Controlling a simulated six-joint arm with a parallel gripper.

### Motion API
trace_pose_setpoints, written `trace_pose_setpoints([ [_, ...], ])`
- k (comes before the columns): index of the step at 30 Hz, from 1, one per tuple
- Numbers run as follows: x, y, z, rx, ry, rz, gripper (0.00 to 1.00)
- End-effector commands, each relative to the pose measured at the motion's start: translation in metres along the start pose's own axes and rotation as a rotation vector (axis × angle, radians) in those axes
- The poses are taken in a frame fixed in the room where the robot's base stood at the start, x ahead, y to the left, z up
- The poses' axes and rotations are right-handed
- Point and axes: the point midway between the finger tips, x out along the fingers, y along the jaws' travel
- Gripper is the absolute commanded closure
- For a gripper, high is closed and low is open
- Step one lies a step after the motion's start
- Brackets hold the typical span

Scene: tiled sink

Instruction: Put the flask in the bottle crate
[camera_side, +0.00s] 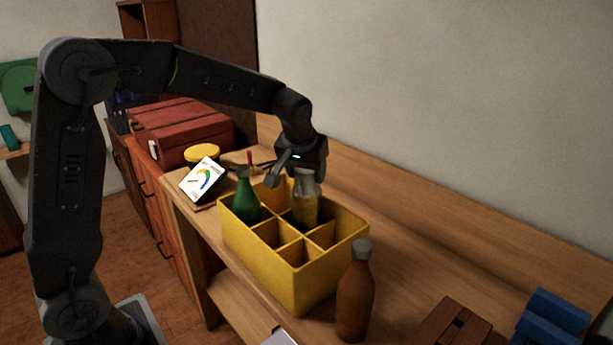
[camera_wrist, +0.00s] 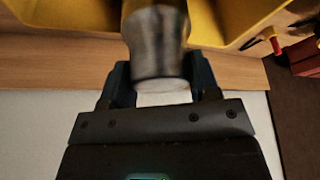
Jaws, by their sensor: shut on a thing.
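The flask (camera_side: 306,205), greyish at the top and yellowish below, is upright with its lower part inside a rear compartment of the yellow bottle crate (camera_side: 262,270). The crate walls hide its base, so I cannot tell whether it touches the floor. My gripper (camera_side: 300,172) is above it, shut on its neck. In the wrist view the flask's blurred grey neck (camera_wrist: 157,42) is between the fingers of my gripper (camera_wrist: 160,85). The crate's yellow walls (camera_wrist: 225,22) show around it at the top.
A green bottle (camera_side: 245,199) stands in the crate's left compartment. A brown bottle (camera_side: 355,297) stands outside, close to the crate's right front corner. Several front compartments are empty. A tilted white display (camera_side: 202,179), red toolbox (camera_side: 183,130) and blue object (camera_side: 552,320) are around.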

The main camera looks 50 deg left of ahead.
Motion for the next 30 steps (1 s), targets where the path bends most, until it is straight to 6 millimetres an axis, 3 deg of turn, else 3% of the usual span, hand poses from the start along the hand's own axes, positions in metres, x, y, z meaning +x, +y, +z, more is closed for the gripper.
trace_pose_setpoints([
  [4, 0.011, 0.0, 0.005, -0.001, 0.003, 0.002, 0.98],
  [15, 0.015, 0.0, 0.006, -0.001, 0.003, 0.002, 0.98],
  [16, 0.016, 0.0, 0.007, -0.001, 0.0, 0.001, 0.43],
  [24, 0.015, 0.0, 0.006, -0.001, 0.001, 0.001, 0.18],
  [30, 0.015, 0.0, 0.006, -0.001, 0.001, 0.001, 0.18],
])
